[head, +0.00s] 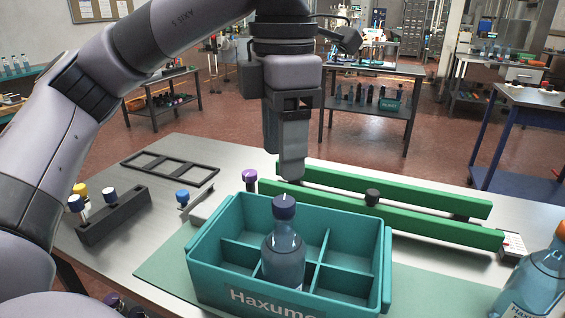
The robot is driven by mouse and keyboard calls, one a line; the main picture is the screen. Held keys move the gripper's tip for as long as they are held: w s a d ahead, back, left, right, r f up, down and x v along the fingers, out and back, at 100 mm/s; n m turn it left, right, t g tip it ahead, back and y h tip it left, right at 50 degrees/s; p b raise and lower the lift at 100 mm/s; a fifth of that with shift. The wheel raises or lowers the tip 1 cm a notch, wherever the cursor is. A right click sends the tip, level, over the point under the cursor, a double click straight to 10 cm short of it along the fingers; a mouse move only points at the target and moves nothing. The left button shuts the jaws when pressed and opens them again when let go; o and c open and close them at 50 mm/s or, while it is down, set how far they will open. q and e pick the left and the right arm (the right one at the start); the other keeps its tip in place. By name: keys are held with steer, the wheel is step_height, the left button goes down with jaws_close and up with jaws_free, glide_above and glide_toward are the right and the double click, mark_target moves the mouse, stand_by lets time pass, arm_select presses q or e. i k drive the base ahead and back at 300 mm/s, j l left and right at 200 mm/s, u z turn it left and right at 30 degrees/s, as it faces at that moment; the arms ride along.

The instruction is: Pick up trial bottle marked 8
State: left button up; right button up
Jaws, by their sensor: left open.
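A clear blue bottle (284,255) with a dark blue cap stands upright in a teal divided crate (211,262) labelled "Haxumo". I cannot read an 8 on this bottle; its lower part is hidden by the crate wall. My left gripper (290,172) points down just above the cap in the picture. It is open, seen side-on, with nothing visible between its fingers. A gap to the cap shows, though its depth is unclear. A larger bottle (536,285) with an orange cap stands at the right edge, partly cut off. My right gripper is out of view.
Two green rails (400,223) with a black-capped item between them lie behind the crate. A dark rack (115,215) with capped vials stands at left. A flat black frame (170,168) lies at the back left. A purple-capped vial (250,180) stands behind the crate.

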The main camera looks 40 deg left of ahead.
mark_target(536, 285)
steer(key=k, duration=1)
